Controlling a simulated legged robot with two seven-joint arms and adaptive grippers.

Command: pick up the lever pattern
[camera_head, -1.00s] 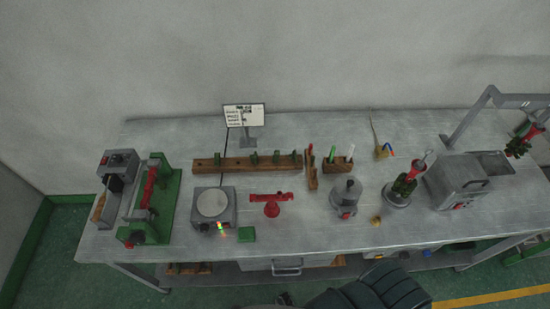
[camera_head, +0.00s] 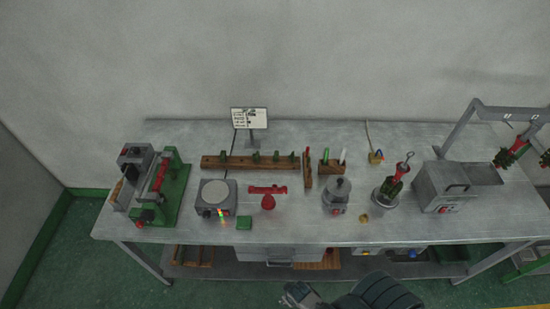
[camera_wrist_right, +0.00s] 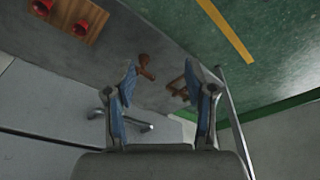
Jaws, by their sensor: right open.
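No piece is marked as the lever pattern, and I cannot tell which it is. Several small green pieces (camera_head: 256,157) stand along a long wooden rack (camera_head: 225,163) at the back of the bench. A red bar-shaped piece (camera_head: 267,190) sits on a red stand (camera_head: 268,203) in front of the rack. My right gripper (camera_wrist_right: 160,72) is open in the right wrist view, its two blue-padded fingers apart. Small brown shapes show near the fingertips; I cannot tell what they are. No bench-top piece is between the fingers. My left gripper is not in view.
A green-framed machine (camera_head: 172,190) stands at the left of the bench (camera_head: 300,232). A sign (camera_head: 249,116) is behind the rack. Below is a shelf (camera_head: 225,258).

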